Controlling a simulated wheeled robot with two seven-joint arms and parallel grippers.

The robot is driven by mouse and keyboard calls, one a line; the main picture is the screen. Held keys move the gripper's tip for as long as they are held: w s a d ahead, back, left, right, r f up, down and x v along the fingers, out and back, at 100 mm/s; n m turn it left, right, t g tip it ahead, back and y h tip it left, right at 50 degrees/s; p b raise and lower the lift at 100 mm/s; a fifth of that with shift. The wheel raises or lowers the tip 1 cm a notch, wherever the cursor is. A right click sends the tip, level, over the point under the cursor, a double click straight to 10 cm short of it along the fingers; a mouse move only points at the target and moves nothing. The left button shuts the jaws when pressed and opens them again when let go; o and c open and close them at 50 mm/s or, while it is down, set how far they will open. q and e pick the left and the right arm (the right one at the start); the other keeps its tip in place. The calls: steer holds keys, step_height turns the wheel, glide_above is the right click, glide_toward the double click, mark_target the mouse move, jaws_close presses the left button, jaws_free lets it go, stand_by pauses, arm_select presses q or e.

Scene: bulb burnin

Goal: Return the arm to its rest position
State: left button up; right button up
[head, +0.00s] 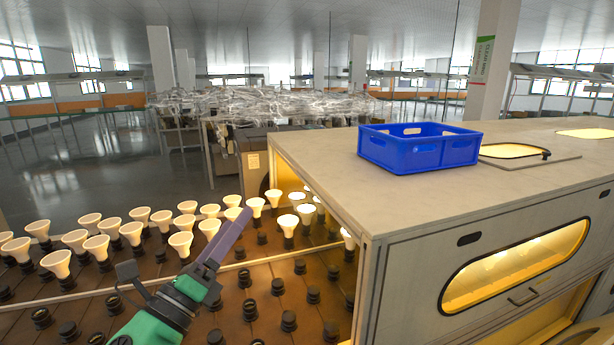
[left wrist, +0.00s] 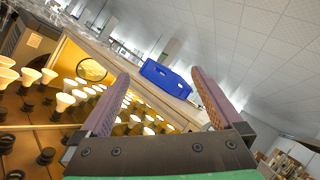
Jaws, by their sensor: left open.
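My left gripper (head: 240,225) is in the lower middle of the head view, its green wrist coming in from the bottom left. It is raised over the board of sockets. In the left wrist view its two purple fingers (left wrist: 160,85) stand wide apart with nothing between them in their grip. Lit bulbs (head: 180,242) stand in rows on the brown board (head: 200,322), to the left of and behind the gripper. They also show in the left wrist view (left wrist: 66,102). My right gripper is in neither view.
A large grey cabinet (head: 400,208) with lit windows stands to the right, its open end over the board. A blue crate (head: 418,152) sits on its top, beside a lit hatch (head: 512,151). Several empty black sockets (head: 288,320) fill the near part of the board.

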arm_select(q)
steer(key=a+f+n+g+y, duration=0.3)
steer(key=a+f+n+y, duration=0.9)
steer(key=n, duration=0.5)
steer(key=s+a+f+n+g, duration=0.1)
steer(key=s+f+n+g, duration=0.25)
steer(key=f, duration=0.35)
steer(key=s+f+n+g, duration=0.2)
steer(key=f+n, duration=0.2)
steer(key=f, duration=0.2)
steer(key=s+d+f+n+g+h, duration=0.3)
steer(key=s+f+n+g, duration=0.5)
steer(key=s+f, duration=0.6)
steer(key=s+f+m+g+b, duration=0.1)
steer(key=s+f+b, duration=0.1)
steer(key=f, duration=1.1)
steer(key=s+f+m+g+b, duration=0.1)
steer(key=s+f, duration=0.1)
steer(key=f, duration=1.1)
steer(key=s+a+f+b, duration=0.2)
steer(key=s+a+f, duration=0.1)
steer(key=s+f, duration=1.2)
steer(key=shift+s+g+y, duration=0.3)
steer(key=shift+s+g, duration=0.05)
steer(key=shift+g, duration=0.1)
steer(key=shift+a, duration=0.1)
steer(key=shift+c, duration=0.3)
